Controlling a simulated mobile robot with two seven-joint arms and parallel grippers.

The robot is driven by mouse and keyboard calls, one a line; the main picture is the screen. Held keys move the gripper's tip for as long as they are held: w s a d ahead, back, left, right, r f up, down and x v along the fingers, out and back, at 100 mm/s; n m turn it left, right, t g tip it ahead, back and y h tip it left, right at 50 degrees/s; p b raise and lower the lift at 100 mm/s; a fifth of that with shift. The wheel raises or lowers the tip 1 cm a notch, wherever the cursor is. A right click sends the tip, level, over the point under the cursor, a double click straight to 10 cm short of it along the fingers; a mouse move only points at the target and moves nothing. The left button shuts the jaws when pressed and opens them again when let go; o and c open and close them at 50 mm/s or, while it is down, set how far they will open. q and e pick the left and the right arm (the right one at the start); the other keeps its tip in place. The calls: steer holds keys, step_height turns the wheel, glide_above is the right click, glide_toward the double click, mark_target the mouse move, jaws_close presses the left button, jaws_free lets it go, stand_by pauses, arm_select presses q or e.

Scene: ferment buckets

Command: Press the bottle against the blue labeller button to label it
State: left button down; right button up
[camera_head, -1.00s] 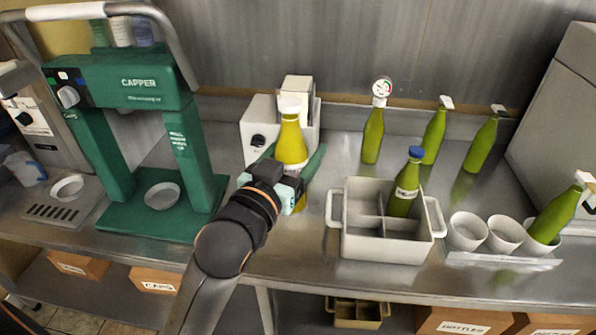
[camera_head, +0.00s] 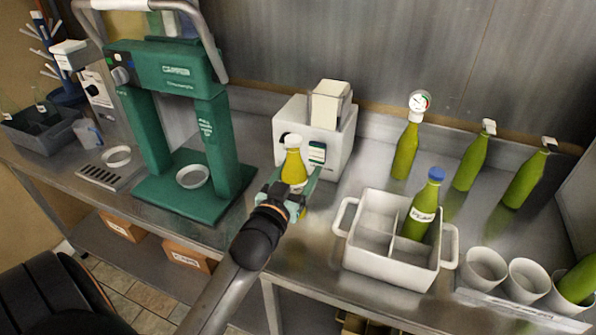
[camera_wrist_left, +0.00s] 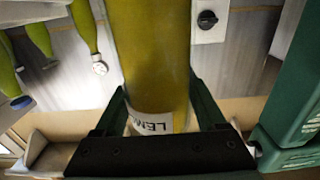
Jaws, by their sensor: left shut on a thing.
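A yellow bottle (camera_head: 294,167) with a white top stands upright in my left gripper (camera_head: 287,192), in front of the white labeller (camera_head: 284,127). My left gripper is shut on its lower part. In the left wrist view the bottle (camera_wrist_left: 150,60) fills the middle between the fingers (camera_wrist_left: 160,115), and a white label reading "LEM" shows low on it. A dark knob (camera_wrist_left: 207,18) on a pale face shows beside it. I cannot make out the blue button, nor whether the bottle touches the labeller. My right gripper is out of view.
The green capper (camera_head: 175,70) stands left of the labeller. A white crate (camera_head: 385,262) to the right holds a green bottle with a blue cap (camera_head: 424,208). Several green bottles stand behind it. White cups (camera_head: 484,268) are at the right front.

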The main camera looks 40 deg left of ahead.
arm_select(q)
steer(key=b, duration=0.2)
glide_toward(322, 130)
steer(key=x, duration=0.2)
steer(key=shift+w+a+f, duration=0.1)
steer(key=shift+w+f, duration=0.05)
steer(key=shift+w, duration=0.15)
steer(key=shift+b+x, duration=0.3)
steer(key=shift+x, duration=0.9)
steer(key=shift+x, duration=0.85)
steer(key=shift+s, duration=0.1)
steer(key=shift+p+v, duration=0.4)
steer(key=shift+v, duration=0.5)
steer(key=shift+p+v, duration=0.65)
steer(key=shift+v, duration=0.9)
